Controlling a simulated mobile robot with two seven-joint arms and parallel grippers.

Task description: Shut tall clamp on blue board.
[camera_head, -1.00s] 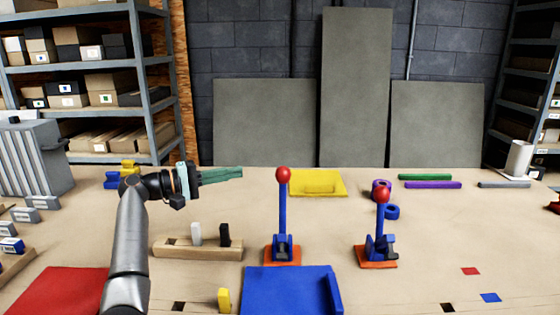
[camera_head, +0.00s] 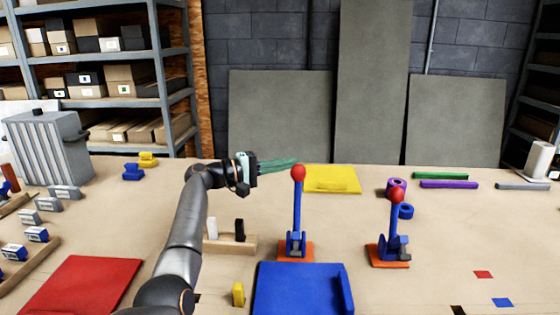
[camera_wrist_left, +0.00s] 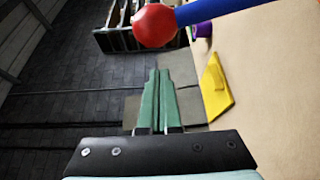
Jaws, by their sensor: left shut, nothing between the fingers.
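The tall clamp (camera_head: 297,215) stands on an orange base just behind the blue board (camera_head: 295,288). Its blue lever is upright with a red ball on top. My left gripper (camera_head: 294,162) has green fingers, shut and empty. In the head view its tips appear right by the red ball, at about the ball's height; I cannot tell whether they touch. In the left wrist view the shut fingers (camera_wrist_left: 156,75) point toward the red ball (camera_wrist_left: 155,25), which shows just beyond the tips, with the blue lever (camera_wrist_left: 225,10) running off to the right. My right gripper is not in view.
A shorter clamp (camera_head: 390,235) with a red ball stands on an orange base to the right. A wooden block (camera_head: 230,245) holding white and black pegs lies left of the tall clamp. A yellow board (camera_head: 330,178) lies behind. A red board (camera_head: 85,285) lies front left.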

